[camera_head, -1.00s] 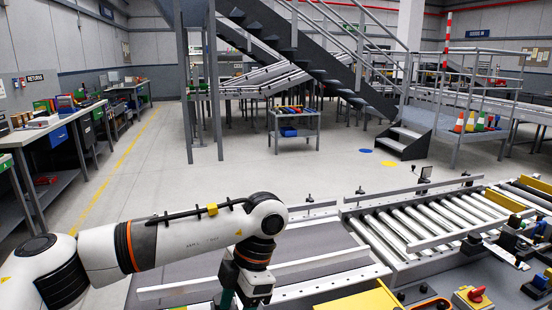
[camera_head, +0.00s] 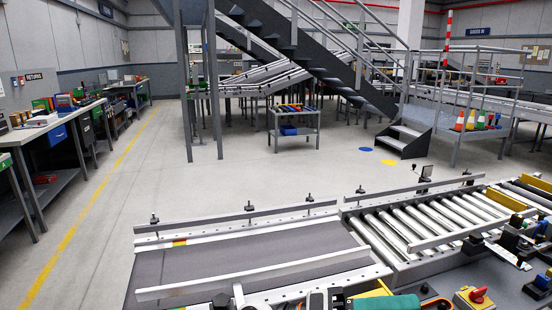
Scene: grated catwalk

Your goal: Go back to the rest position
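My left gripper (camera_head: 384,302) seems to show only in part at the bottom edge, as a dark and silver body with a teal piece to its right. The rest is cut off by the frame, and I cannot tell whether it is open or shut. It lies low in front of the conveyor, by a yellow part at the bottom. The links of my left arm are out of view. My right arm and gripper are not in view.
A grey belt conveyor (camera_head: 240,262) and a roller conveyor (camera_head: 425,222) run across the front. A red button box (camera_head: 476,297) sits at lower right. The floor between is clear.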

